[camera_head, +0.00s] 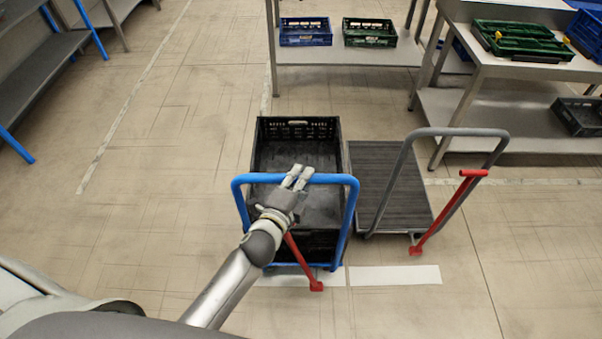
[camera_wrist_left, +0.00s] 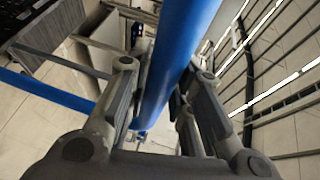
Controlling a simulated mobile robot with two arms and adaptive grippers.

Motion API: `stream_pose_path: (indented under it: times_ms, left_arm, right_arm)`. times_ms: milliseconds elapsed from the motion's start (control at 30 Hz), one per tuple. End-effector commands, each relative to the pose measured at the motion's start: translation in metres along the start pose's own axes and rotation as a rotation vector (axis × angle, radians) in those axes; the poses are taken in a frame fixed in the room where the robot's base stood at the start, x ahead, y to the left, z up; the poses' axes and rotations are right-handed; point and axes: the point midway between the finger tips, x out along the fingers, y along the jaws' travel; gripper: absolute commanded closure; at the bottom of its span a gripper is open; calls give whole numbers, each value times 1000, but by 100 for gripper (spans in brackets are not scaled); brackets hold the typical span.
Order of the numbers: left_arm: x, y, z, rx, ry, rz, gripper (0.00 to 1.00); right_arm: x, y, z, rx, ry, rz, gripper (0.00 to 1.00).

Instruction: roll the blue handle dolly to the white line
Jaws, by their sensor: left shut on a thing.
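The blue handle dolly stands in the middle of the head view, with its blue handle (camera_head: 340,180) towards me. A black crate (camera_head: 298,128) sits on it and looks empty. My left gripper (camera_head: 297,178) is shut on the top bar of the blue handle. In the left wrist view the blue bar (camera_wrist_left: 178,60) runs between the fingers. The white line (camera_head: 395,275) lies on the floor at the near end of the dolly, and part of it shows beneath the handle. A red lever (camera_head: 302,262) hangs below the handle. My right gripper is out of view.
A grey handle dolly (camera_head: 400,185) with an empty deck stands close on the right, with its own red lever (camera_head: 447,212). Metal tables with blue and green crates (camera_head: 369,33) stand behind. Shelves (camera_head: 35,50) stand far left. The left floor is clear.

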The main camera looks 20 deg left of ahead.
Motion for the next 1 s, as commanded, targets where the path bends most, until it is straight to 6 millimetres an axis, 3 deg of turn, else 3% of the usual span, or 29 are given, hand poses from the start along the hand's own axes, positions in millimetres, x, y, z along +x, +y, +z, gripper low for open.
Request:
stream_pose_path:
  times_ms: [400,433,600,1000]
  left_arm:
    - [-1,0,0,1,-2,0,100]
    - [-1,0,0,1,-2,-1,76]
    - [-1,0,0,1,-1,-1,57]
    - [-6,0,0,0,0,0,57]
  right_arm:
    - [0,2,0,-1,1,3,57]
    - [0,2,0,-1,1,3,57]
    - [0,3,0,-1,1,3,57]
    - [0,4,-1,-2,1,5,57]
